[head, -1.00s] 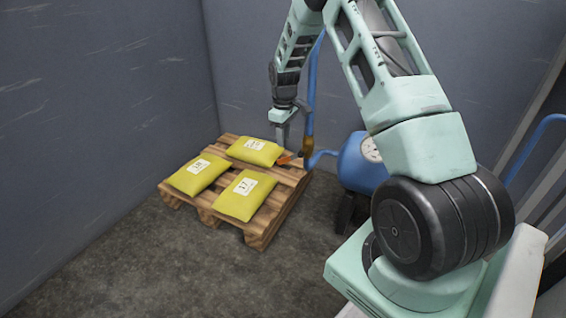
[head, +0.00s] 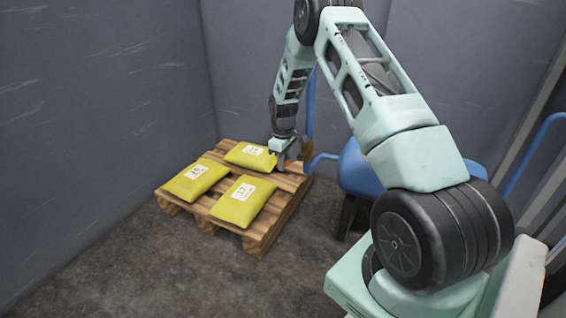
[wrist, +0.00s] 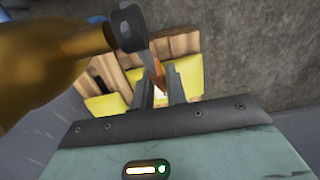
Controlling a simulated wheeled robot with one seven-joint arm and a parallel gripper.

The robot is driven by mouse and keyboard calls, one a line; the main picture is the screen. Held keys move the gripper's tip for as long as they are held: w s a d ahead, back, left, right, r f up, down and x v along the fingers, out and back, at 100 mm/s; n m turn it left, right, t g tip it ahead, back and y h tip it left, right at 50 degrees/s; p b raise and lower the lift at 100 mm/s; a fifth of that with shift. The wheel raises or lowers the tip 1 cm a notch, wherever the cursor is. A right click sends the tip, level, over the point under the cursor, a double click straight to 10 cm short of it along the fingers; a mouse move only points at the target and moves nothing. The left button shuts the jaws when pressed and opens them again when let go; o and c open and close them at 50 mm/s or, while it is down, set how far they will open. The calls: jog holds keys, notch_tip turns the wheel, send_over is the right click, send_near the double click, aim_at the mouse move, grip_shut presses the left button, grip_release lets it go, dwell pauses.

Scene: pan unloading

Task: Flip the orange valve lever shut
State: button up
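The orange valve lever (wrist: 158,72) shows in the wrist view beyond and between my two fingertips. I cannot tell if either finger touches it. Its dark hub and stem (wrist: 132,30) sit at the end of a brass valve body (wrist: 60,58) at the upper left. In the head view only a bit of the orange lever (head: 288,158) shows by my fingers, with the brass body (head: 305,149) just right of it. My gripper (head: 281,163) points down beside the valve, above the pallet's right edge. In the wrist view its fingers (wrist: 158,80) are apart with a gap between them.
A wooden pallet (head: 262,231) bears three yellow sacks (head: 240,202). A blue pipe (head: 310,105) rises behind the valve, and a blue tank (head: 360,172) stands to the right. Grey walls close the left and back. The floor in front of the pallet (head: 120,270) is clear.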

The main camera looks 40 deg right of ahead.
grip_shut()
jog(key=shift+r+t+p, duration=0.55)
jog(key=shift+t+p, duration=0.05)
jog(key=shift+p, duration=0.15)
jog(key=shift+w+a+r+t+y+p, duration=0.15)
jog(key=shift+w+r+t+y+p, duration=0.3)
jog(key=shift+t, duration=0.35)
jog(key=shift+s+f, duration=0.1)
jog(key=o, duration=0.5)
grip_release()
jog(key=shift+o, duration=0.2)
notch_tip(320, 180, up, 10)
jog(key=p, duration=0.3)
